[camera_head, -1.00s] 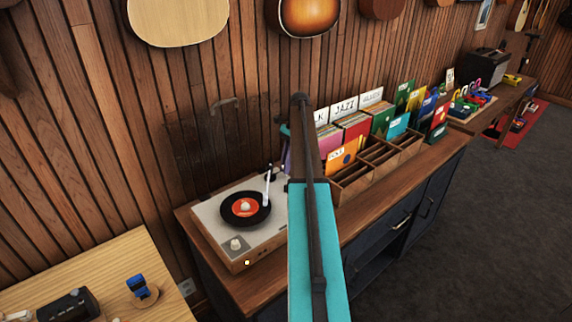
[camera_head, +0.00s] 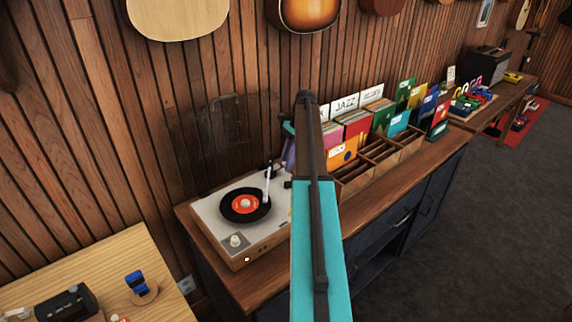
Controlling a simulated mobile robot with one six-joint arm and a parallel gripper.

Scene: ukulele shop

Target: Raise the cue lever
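The record player (camera_head: 211,222) stands on the wooden cabinet, left of my arm. A black record with a red label (camera_head: 245,204) lies on it. The white tonearm (camera_head: 267,187) reaches over the record's right edge; I cannot tell whether its needle touches. The cue lever is too small to pick out near the dark tonearm base. A clear dust cover (camera_head: 225,125) stands raised behind the player. My teal and dark arm crosses the middle of the view and covers the player's right edge.
A wooden crate (camera_head: 357,182) with several record sleeves stands right of my arm on the cabinet (camera_head: 262,287). A light wooden table (camera_head: 100,262) is at the lower left. Guitars hang on the slatted wall above. The grey floor (camera_head: 480,220) at right is clear.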

